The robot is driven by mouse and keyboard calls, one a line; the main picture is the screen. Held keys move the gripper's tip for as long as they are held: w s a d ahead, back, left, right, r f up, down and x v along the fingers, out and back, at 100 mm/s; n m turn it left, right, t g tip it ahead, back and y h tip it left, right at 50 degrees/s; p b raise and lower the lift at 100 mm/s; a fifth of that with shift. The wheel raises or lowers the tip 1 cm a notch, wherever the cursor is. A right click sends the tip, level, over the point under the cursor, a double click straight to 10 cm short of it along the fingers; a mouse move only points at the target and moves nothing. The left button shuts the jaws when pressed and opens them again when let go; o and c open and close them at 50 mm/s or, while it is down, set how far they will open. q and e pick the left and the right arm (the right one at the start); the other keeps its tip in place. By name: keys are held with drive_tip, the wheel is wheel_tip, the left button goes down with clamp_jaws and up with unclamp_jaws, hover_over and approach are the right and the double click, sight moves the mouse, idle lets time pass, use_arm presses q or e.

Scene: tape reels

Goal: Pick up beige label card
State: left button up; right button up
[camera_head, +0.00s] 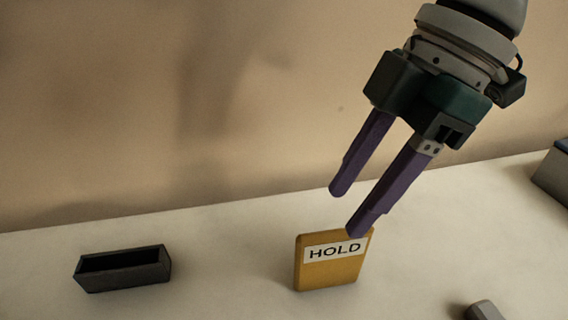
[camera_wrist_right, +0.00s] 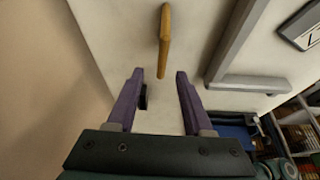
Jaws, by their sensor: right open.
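The label card (camera_head: 328,270) stands upright on the pale surface in the head view. It looks mustard yellow rather than beige, with a white strip reading HOLD. In the right wrist view the card (camera_wrist_right: 164,40) shows edge-on, just beyond the fingertips. My right gripper (camera_head: 349,210) is open and empty, with purple fingers pointing down at the card's top. The nearer fingertip overlaps the card's upper right corner in the head view; contact cannot be told. The right gripper's fingers (camera_wrist_right: 159,75) also show apart in the right wrist view. My left gripper is not in view.
A dark open-topped box (camera_head: 123,279) sits to the left. A small grey block (camera_head: 485,311) lies at the lower right, and a grey object (camera_head: 554,175) at the right edge. A grey angled piece (camera_wrist_right: 240,82) shows right of the card. The surface around the card is clear.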

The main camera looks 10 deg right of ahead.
sight(333, 235)
drive_tip(key=x, duration=0.4)
drive_tip(key=shift+s+a+f, duration=0.1)
drive_tip(key=shift+s+f, duration=0.15)
drive_tip(key=shift+s, duration=0.1)
drive_tip(key=x, duration=0.3)
drive_tip(key=d+x, duration=0.1)
drive_tip(key=x, duration=0.1)
drive_tip(key=shift+w+f, duration=0.2)
drive_tip(key=shift+f, duration=0.05)
drive_tip(key=shift+c, duration=0.3)
clamp_jaws()
